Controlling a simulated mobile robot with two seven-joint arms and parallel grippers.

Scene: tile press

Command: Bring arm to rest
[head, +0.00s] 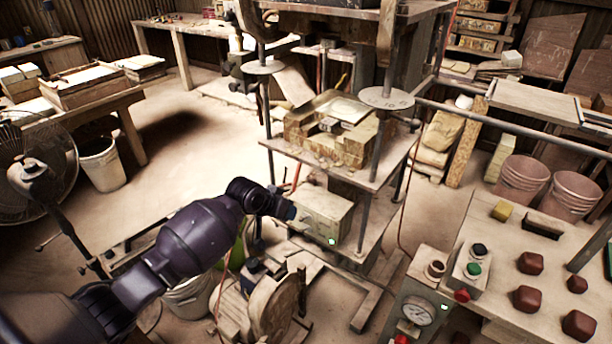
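My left arm (195,240), dark purple and black, reaches in from the lower left toward the middle of the head view. Its wrist (250,195) is bent, and the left gripper (289,211) at its end is small and dark. The gripper is in front of or beside a beige box (325,215) with a small green light, below the press table. I cannot tell whether it touches the box, or whether its fingers are open or shut. My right arm and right gripper are not in view.
The press (345,150) stands on metal posts in the middle. At right, a table (490,250) holds dark red clay lumps (527,299) and a button box (475,266). A control box with a gauge (418,311) stands beside it. A round-faced wooden object (275,305) and buckets (190,295) sit below the arm.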

